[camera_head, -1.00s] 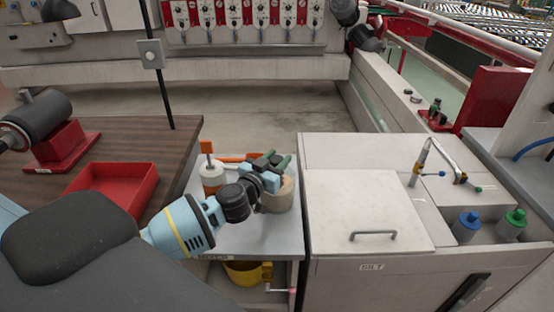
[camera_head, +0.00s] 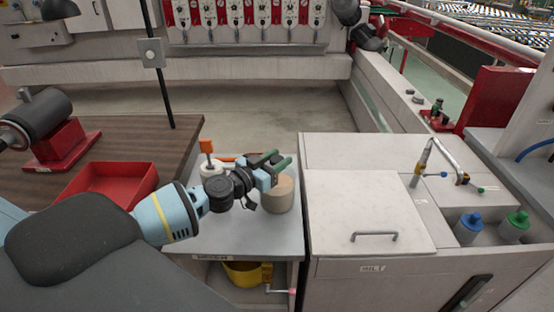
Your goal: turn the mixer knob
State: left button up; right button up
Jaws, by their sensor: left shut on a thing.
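My left gripper (camera_head: 271,163), with green fingertips, is above the grey stand (camera_head: 245,233), by the far rim of a tan round container (camera_head: 278,197). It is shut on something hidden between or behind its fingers. I cannot make out the mixer knob itself. A white pot (camera_head: 211,170) with an orange top (camera_head: 207,147) stands just left of the gripper, partly covered by my wrist. A small orange-red piece shows behind the wrist. My right gripper is not in view.
Left is a brown bench with a red tray (camera_head: 108,188). Right is a pale cabinet with a handled lid (camera_head: 373,236), a bent tap (camera_head: 440,158) and blue- and green-topped bottles (camera_head: 470,227). A yellow bucket (camera_head: 243,274) sits under the stand.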

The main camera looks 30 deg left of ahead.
aim_at(272, 163)
pick_arm(q)
jog(key=o, duration=1)
jog(key=shift+c, duration=0.2)
jog(key=v, duration=0.6)
jog(key=shift+s+f, duration=0.15)
jog(key=shift+s, duration=0.1)
jog(key=shift+s+a, duration=0.15)
jog(key=shift+s, duration=0.5)
